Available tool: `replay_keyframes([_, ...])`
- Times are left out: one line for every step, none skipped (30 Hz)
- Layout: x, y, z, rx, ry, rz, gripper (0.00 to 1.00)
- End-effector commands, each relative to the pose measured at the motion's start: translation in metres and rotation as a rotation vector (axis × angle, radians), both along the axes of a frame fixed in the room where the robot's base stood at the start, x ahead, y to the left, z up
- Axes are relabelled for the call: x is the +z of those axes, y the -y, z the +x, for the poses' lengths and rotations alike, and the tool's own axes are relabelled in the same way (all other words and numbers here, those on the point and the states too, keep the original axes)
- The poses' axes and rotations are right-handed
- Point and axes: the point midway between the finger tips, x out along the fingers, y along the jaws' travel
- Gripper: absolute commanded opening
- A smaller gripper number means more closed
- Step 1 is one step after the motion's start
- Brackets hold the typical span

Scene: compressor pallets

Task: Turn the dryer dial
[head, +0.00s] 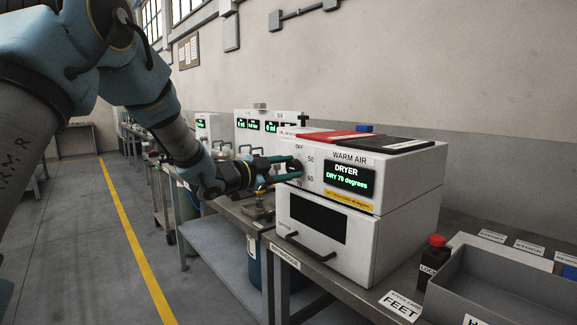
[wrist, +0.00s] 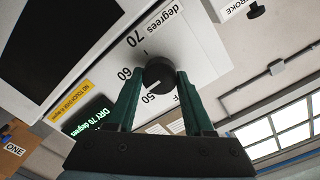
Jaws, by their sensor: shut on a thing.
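The dryer (head: 350,170) is a white box labelled WARM AIR on the bench at the right. Its green display (head: 348,180) reads "DRY 70 degrees", and it also shows in the wrist view (wrist: 88,118). The dial (wrist: 158,76) is a dark round knob with a light mark, on a white plate with the numbers 50, 60 and 70. My gripper (wrist: 160,85) is shut on the dial, with one green finger on each side. In the head view my gripper (head: 288,170) reaches the dryer's front from the left and partly hides the dial.
Below the display is a dark window with a handle (head: 290,235). Red and black pads (head: 335,136) lie on top of the dryer. A grey tray (head: 490,285) and a red-capped bottle (head: 435,255) stand at the right. Other white machines stand behind. The floor at left is clear.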

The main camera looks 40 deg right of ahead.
Motion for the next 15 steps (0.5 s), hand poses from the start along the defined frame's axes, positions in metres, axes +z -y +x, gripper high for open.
replay_keyframes([0.0007, -0.0009, 0.0016, 0.003, -0.047, 0.006, 0.00])
replay_keyframes([0.0007, -0.0009, 0.0018, 0.003, -0.076, 0.007, 0.00])
replay_keyframes([0.0007, -0.0009, 0.0020, 0.003, -0.114, 0.009, 0.00])
replay_keyframes([0.0009, -0.0010, 0.0020, 0.003, -0.142, 0.010, 0.00])
replay_keyframes([0.0010, -0.0009, 0.0021, 0.004, -0.170, 0.012, 0.00])
replay_keyframes([0.0012, -0.0008, 0.0019, 0.003, -0.208, 0.015, 0.00])
replay_keyframes([0.0015, -0.0007, 0.0019, 0.003, -0.237, 0.016, 0.00])
replay_keyframes([0.0014, -0.0009, 0.0022, 0.003, -0.265, 0.018, 0.00])
replay_keyframes([0.0013, -0.0010, 0.0024, 0.003, -0.303, 0.020, 0.00])
replay_keyframes([0.0012, -0.0008, 0.0021, 0.003, -0.331, 0.022, 0.00])
replay_keyframes([0.0012, -0.0006, 0.0020, 0.002, -0.359, 0.024, 0.00])
replay_keyframes([0.0012, -0.0009, 0.0024, 0.003, -0.397, 0.025, 0.00])
replay_keyframes([0.0014, -0.0010, 0.0027, 0.003, -0.426, 0.027, 0.00])
replay_keyframes([0.0016, -0.0009, 0.0024, 0.003, -0.455, 0.029, 0.00])
replay_keyframes([0.0015, -0.0007, 0.0021, 0.002, -0.493, 0.031, 0.00])
